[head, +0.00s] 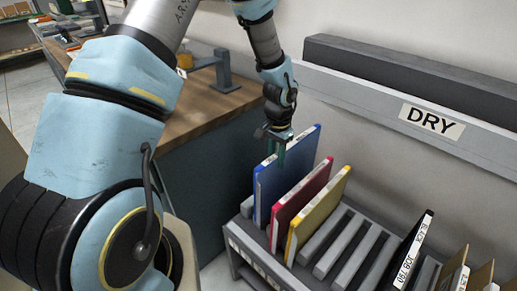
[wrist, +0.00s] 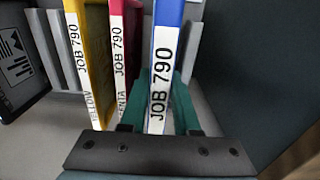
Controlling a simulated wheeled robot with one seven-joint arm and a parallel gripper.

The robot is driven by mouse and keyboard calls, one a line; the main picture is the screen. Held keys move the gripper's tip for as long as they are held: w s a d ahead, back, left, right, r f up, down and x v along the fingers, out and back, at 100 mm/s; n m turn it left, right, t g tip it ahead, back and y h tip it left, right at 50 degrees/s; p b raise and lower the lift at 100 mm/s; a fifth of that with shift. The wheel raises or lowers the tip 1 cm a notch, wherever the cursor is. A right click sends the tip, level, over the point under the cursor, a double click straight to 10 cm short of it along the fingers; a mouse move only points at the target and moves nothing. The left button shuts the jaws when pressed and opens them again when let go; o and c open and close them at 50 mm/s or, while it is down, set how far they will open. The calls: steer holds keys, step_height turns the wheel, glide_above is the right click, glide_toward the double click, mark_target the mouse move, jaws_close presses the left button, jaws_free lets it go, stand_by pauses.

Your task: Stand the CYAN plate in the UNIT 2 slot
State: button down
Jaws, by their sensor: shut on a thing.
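The cyan plate is the blue one (head: 287,176), upright at the left end of a grey slotted rack (head: 325,240). The UNIT 2 marking cannot be read.
A magenta plate (head: 300,205) and a yellow plate (head: 318,212) stand just right of the blue plate. Empty slots follow, then a black plate (head: 413,252). A DRY sign (head: 432,122) is on the wall rail. A wooden-topped bench (head: 205,112) lies left of the rack.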

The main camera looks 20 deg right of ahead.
mark_target(276, 183)
steer(key=shift+d+f, duration=0.2)
steer(key=shift+f, duration=0.05)
steer(key=shift+f+b, duration=3.8)
steer(key=shift+f, duration=1.55)
steer(key=c, duration=0.6)
jaws_free()
steer(key=shift+o, duration=0.2)
step_height(276, 183, up, 11)
steer(key=shift+f+b, duration=0.15)
steer(key=shift+b, duration=1)
